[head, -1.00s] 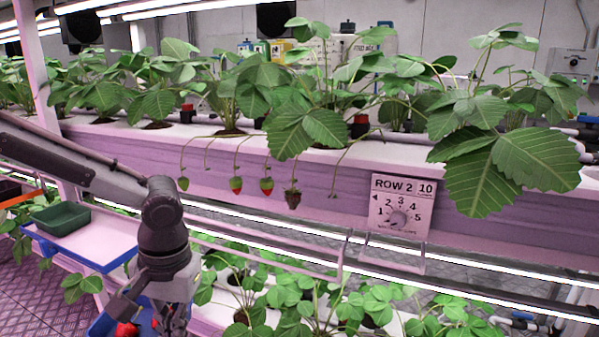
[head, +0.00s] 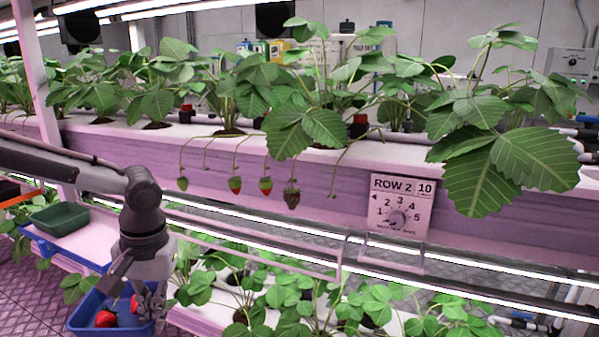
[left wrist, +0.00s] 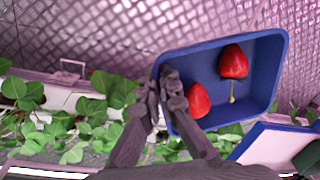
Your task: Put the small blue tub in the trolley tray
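The small blue tub (head: 77,323) hangs at the lower left of the head view, with two red strawberries in it. In the left wrist view the tub (left wrist: 225,53) is seen from above. My left gripper (head: 150,300) is at the tub's right side. In the left wrist view its fingers (left wrist: 162,88) straddle the tub's wall, one inside and one outside, and look closed on it. The trolley tray (head: 90,243), pale with a blue rim, lies behind the tub. Part of the tray (left wrist: 262,146) also shows in the left wrist view. My right gripper is out of view.
A green tub (head: 60,218) stands on the left part of the tray; the tray's right part is clear. The planted rack (head: 300,185) with hanging berries runs across behind my arm. Lower plants (head: 250,295) grow close to the right of my gripper.

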